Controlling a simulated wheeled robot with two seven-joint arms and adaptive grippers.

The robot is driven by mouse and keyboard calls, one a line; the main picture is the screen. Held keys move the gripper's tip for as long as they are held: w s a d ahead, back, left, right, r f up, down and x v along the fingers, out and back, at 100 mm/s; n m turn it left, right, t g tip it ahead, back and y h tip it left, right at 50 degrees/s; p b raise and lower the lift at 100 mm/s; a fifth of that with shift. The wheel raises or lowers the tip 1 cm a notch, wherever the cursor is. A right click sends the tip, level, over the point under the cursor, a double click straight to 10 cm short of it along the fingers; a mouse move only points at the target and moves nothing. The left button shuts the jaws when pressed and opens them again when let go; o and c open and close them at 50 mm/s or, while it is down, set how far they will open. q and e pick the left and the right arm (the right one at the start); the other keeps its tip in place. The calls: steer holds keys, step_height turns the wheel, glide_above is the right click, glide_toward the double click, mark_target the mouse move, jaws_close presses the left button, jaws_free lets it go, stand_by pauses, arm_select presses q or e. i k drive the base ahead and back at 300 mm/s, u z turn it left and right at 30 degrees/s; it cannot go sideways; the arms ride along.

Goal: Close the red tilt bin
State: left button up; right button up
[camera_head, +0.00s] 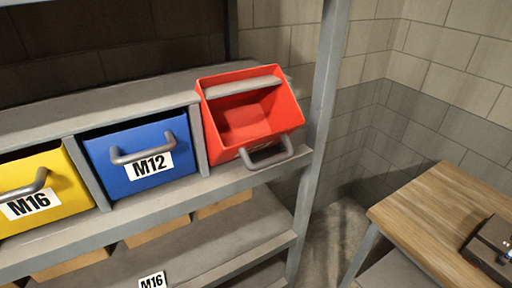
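The red tilt bin (285,118) is at the right end of the bin row on the shelf. It is tilted forward and open, so I see into its empty-looking inside. A grey handle (267,155) is on its lower front, and a grey bar crosses its upper part. Its label is mostly hidden behind the handle and the tilt. Neither of my grippers shows in the head view.
A blue bin (121,178) labelled M12 and a yellow bin (74,196) labelled M16 sit upright to the left. A grey shelf post (325,90) stands just right of the red bin. A wooden-topped table (425,215) is at the lower right, with a dark metal object (490,245) on it.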

mark_target(241, 125)
steer(key=u, duration=0.5)
steer(key=k, duration=1.2)
steer(key=u, duration=1.2)
steer(key=i, duration=0.7)
steer(key=z, duration=0.7)
steer(key=i, duration=0.7)
steer(key=z, duration=0.75)
